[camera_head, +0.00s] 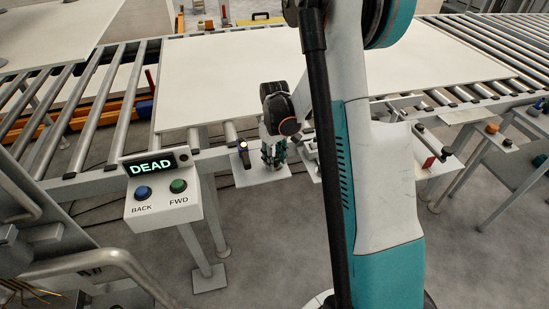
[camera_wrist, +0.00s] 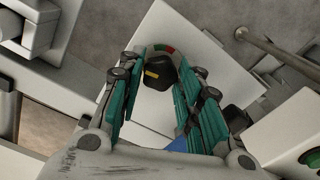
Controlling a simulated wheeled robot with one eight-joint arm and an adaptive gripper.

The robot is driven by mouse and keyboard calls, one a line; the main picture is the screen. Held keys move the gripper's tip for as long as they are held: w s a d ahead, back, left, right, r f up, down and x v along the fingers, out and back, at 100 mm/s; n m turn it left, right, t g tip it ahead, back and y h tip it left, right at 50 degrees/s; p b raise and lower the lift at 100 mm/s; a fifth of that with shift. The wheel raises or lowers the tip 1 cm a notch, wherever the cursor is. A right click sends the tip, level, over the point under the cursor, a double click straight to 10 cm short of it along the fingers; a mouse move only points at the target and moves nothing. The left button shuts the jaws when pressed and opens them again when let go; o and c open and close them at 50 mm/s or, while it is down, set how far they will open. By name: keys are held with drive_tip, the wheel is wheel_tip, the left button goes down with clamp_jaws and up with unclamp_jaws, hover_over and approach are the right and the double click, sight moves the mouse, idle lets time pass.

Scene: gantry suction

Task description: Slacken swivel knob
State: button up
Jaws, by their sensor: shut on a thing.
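The swivel knob (camera_wrist: 160,73) is black with a yellow mark and sits on a white plate (camera_wrist: 187,36) in the wrist view. A curved band with red, green and white parts lies just behind it. My gripper (camera_wrist: 160,80) has its teal fingers on either side of the knob and is shut on it. In the head view my gripper (camera_head: 272,158) points down at a small white shelf on the conveyor's near side. There the fingers hide the knob.
A large pale board (camera_head: 230,70) lies on the roller conveyor (camera_head: 112,95). A crank (camera_head: 432,146) is at right.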

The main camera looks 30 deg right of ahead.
sight(275, 160)
drive_tip(key=shift+n, duration=0.5)
drive_tip(key=o, duration=1.1)
drive_tip(key=shift+c, duration=0.2)
wheel_tip(275, 160, up, 12)
